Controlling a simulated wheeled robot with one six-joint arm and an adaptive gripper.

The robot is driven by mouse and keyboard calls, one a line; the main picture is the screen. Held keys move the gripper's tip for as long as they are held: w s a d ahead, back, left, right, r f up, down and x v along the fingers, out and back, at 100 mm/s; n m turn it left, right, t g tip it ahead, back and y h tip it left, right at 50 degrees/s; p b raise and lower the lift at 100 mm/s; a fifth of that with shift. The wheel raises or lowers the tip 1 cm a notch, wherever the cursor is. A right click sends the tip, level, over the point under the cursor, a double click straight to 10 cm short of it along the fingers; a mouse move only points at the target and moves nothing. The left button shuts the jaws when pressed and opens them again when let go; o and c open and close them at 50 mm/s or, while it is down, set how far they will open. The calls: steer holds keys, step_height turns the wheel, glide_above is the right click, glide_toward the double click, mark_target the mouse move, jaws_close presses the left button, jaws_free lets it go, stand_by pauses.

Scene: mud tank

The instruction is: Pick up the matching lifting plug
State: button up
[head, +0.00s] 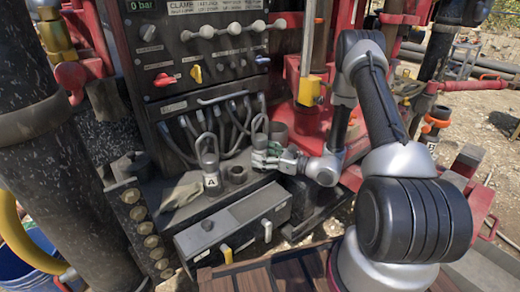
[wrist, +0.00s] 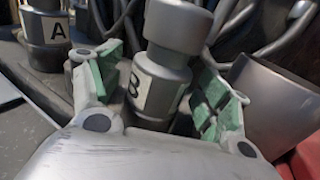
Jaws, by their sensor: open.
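A grey metal lifting plug labelled B (wrist: 160,85) stands between the two green-padded fingers of my gripper (wrist: 158,78) in the wrist view. The fingers are open on either side of it; I cannot tell whether a pad touches it. In the head view my gripper (head: 264,159) reaches in from the right at this plug (head: 259,138), which has a loop handle on top. A second lifting plug, labelled A (head: 211,172), stands upright to its left on the dark ledge, also with a loop handle. It also shows at the upper left of the wrist view (wrist: 45,28).
A control panel (head: 205,60) with knobs and hoses rises behind the plugs. A grey open cylinder (wrist: 270,105) stands close right of the gripper. A short round socket (head: 236,174) and a cloth (head: 180,193) lie near plug A. A grey box (head: 235,226) is in front.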

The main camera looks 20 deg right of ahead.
steer(key=shift+w+a, duration=0.4)
jaws_close()
steer(key=shift+r, duration=0.15)
